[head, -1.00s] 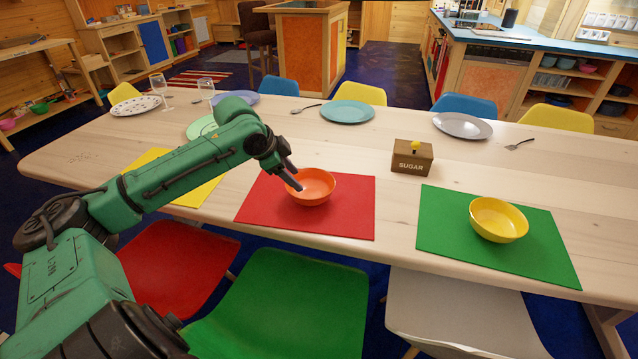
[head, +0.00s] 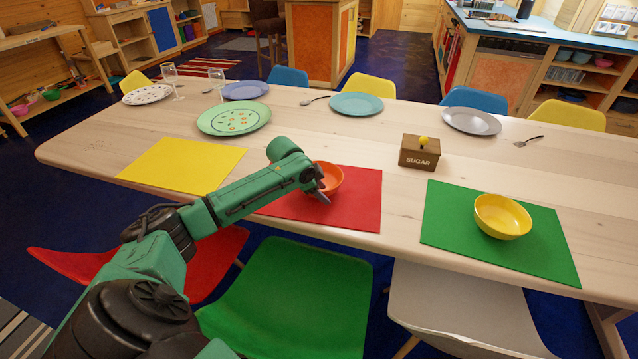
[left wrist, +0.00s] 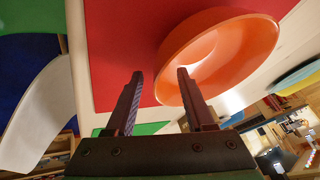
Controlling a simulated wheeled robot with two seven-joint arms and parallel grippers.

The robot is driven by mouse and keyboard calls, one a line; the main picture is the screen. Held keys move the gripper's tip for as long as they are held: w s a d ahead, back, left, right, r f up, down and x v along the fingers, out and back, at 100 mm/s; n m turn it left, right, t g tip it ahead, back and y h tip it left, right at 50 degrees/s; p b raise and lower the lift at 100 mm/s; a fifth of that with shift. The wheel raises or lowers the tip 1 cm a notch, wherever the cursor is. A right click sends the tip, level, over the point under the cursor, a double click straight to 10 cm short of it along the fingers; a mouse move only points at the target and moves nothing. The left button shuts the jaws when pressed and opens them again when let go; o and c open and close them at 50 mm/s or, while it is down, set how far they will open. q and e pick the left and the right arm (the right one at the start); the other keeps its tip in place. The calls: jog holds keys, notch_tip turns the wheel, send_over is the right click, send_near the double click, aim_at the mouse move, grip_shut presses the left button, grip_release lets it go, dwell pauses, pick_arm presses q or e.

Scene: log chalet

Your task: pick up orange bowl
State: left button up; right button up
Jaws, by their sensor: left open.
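The orange bowl (head: 328,177) sits upright on the red placemat (head: 350,212) in the head view, partly hidden by my left gripper. My left gripper (head: 322,192) is at the near side of the bowl. In the left wrist view the bowl (left wrist: 222,55) fills the upper right, with its rim above the fingers. The left gripper (left wrist: 160,88) is open there. One finger overlaps the bowl's near rim and the other lies over the red placemat (left wrist: 120,40). I cannot tell whether a finger touches the bowl. My right gripper is not in view.
A yellow bowl (head: 502,216) stands on a green placemat (head: 455,232) to the right. A sugar box (head: 419,152) stands behind and right of the orange bowl. Plates and glasses line the far side. Green (head: 290,300) and white chairs stand along the near edge.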

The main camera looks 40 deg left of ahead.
pick_arm(q)
jog(key=shift+s+r, duration=0.1)
grip_shut()
dwell(1.2)
